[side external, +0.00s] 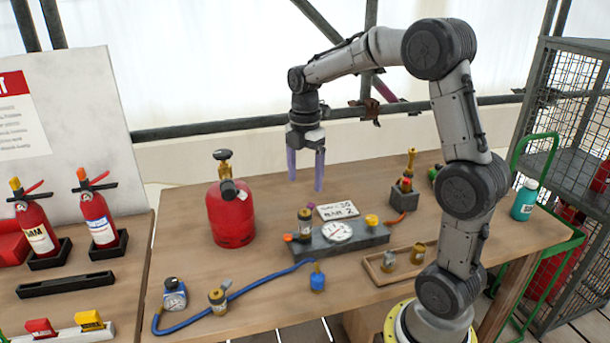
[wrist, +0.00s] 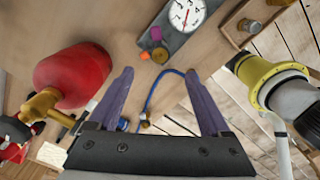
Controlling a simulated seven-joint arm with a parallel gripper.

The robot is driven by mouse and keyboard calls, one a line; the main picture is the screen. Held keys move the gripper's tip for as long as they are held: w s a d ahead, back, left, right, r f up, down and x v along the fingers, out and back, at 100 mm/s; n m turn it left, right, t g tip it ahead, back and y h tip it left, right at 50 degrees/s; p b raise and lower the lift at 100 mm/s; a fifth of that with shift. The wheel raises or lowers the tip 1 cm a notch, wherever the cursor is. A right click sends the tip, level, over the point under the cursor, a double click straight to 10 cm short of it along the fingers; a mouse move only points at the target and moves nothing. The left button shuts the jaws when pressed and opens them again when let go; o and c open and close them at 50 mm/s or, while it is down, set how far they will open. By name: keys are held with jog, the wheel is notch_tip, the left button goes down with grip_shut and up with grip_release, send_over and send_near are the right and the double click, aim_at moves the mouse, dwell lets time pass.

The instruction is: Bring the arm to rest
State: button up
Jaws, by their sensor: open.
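My gripper (side external: 305,171) hangs above the wooden workbench (side external: 180,270), its two purple fingers pointing down and apart. Nothing is between the fingers, and they touch nothing that I can see. My arm is bent, with its base at the bench's front right edge. In the wrist view my gripper (wrist: 158,92) is also open and empty, with the bench below it. A red gas cylinder (side external: 231,215) with a brass valve stands to the left of my gripper. A grey block with a dial gauge (side external: 338,232) lies on the bench in front of it.
A blue hose (side external: 245,292) curves across the front. A wooden tray (side external: 383,268) holds brass parts near my base. Fire extinguishers (side external: 97,215) stand at left. A turquoise bottle (side external: 524,200) stands at right.

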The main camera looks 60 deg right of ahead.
jog(key=s+a+r+t, duration=0.3)
jog(key=s+a+r, duration=0.5)
jog(key=a+r, duration=0.15)
jog(key=s+a+f+m+t, duration=0.1)
jog(key=s+a+f+m, duration=0.1)
jog(key=s+m, duration=0.3)
jog(key=s+a+f+m+t, duration=0.1)
jog(key=s+a+f+m, duration=0.2)
jog(key=m, duration=0.8)
jog(key=s, duration=0.2)
jog(key=shift+s+f+t, duration=0.3)
jog(key=shift+f, duration=0.05)
